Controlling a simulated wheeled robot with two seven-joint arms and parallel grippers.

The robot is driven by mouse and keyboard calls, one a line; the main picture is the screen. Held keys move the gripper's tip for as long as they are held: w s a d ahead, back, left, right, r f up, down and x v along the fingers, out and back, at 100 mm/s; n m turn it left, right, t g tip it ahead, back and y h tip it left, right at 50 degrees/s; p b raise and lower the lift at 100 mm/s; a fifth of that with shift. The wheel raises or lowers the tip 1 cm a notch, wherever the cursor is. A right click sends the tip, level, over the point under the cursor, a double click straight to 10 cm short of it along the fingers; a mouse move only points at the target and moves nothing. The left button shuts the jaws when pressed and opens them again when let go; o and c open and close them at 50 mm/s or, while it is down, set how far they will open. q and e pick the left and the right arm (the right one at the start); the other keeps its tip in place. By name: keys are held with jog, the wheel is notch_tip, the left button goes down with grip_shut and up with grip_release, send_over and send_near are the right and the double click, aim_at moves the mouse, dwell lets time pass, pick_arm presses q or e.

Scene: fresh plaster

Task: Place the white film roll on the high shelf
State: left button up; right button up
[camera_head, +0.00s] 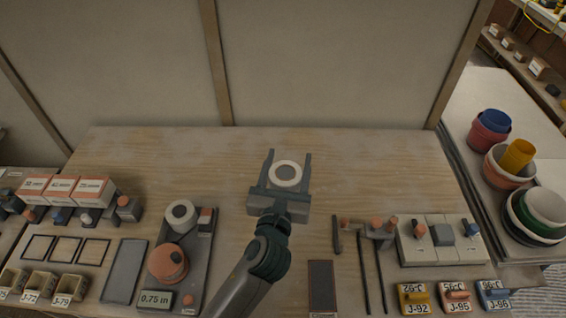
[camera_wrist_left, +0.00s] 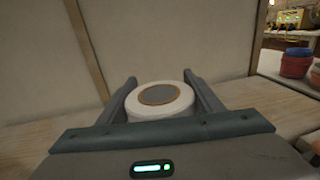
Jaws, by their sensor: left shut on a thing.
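A white roll (camera_head: 286,177) with a round hollow core is between the fingers of my left gripper (camera_head: 287,168), above the middle of the wooden table. In the left wrist view the white roll (camera_wrist_left: 160,101) sits upright between both fingers (camera_wrist_left: 162,95), its flat top and core facing up. My left gripper is shut on it. Another white roll (camera_head: 181,215) stands in a dark tray at the left of the table. No high shelf can be made out for certain. My right gripper is not in view.
The dark tray (camera_head: 197,262) also holds an orange spool (camera_head: 168,263). White-and-orange boxes (camera_head: 62,190) stand at the left. Tools and a pale panel (camera_head: 438,240) lie at the right. Stacked bowls (camera_head: 512,165) stand on a side surface. The table's back middle is clear before a plain wall.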

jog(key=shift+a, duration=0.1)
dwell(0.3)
pick_arm(q)
jog(key=shift+s+a+f, duration=0.1)
jog(key=shift+a, duration=0.2)
jog(key=s+a+n+y+b, duration=0.1)
jog(key=s+a, duration=0.4)
jog(key=a, duration=0.5)
jog(key=s+a+y+b, duration=0.1)
jog(key=s+a, duration=0.5)
jog(key=a, duration=0.3)
jog(key=shift+s+a+r+n+y, duration=0.2)
jog(key=shift+a+n+y, duration=0.2)
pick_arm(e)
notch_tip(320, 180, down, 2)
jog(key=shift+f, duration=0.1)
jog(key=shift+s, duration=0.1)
